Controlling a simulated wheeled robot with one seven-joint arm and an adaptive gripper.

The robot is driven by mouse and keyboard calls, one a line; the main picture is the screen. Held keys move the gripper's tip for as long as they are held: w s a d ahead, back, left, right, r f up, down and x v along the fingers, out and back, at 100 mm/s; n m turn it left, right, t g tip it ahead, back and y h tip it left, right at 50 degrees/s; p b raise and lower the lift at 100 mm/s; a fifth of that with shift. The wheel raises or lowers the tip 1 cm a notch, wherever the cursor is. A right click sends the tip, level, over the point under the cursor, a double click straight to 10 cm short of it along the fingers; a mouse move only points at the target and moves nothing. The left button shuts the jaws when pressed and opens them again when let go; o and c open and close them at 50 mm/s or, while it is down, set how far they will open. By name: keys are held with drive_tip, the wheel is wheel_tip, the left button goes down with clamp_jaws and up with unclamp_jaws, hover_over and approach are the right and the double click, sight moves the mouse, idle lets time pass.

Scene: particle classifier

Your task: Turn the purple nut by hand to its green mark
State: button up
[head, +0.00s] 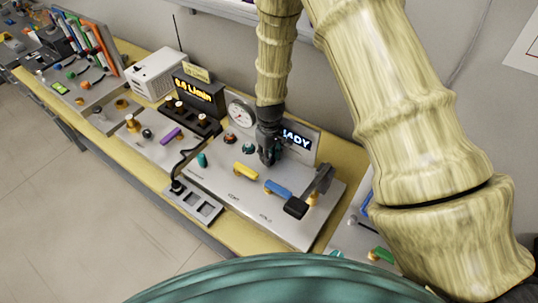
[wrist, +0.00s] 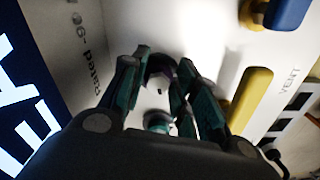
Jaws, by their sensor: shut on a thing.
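In the wrist view a dark round nut with a purple tint (wrist: 161,70) sits on the pale panel between the fingertips of my gripper (wrist: 165,75). The fingers are closed around its sides. In the head view my gripper (head: 268,155) reaches down to the sloped grey panel (head: 310,226), just in front of the lit display (head: 297,139). It hides the nut there. I cannot make out a green mark in either view.
A yellow handle (head: 246,170), a blue handle (head: 277,188) and a black-ended lever (head: 296,207) stand close by on the panel. A round gauge (head: 241,112) stands behind to the left. A teal knob (wrist: 158,122) is near the fingers.

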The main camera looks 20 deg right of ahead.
drive_tip(key=shift+a+m+b, duration=0.1)
drive_tip(key=shift+m+b, duration=0.45)
drive_tip(key=shift+m, duration=0.85)
drive_tip(key=o, duration=1)
wheel_tip(320, 180, up, 12)
drive_tip(key=shift+f, duration=0.1)
drive_tip(key=shift+f, duration=5.95)
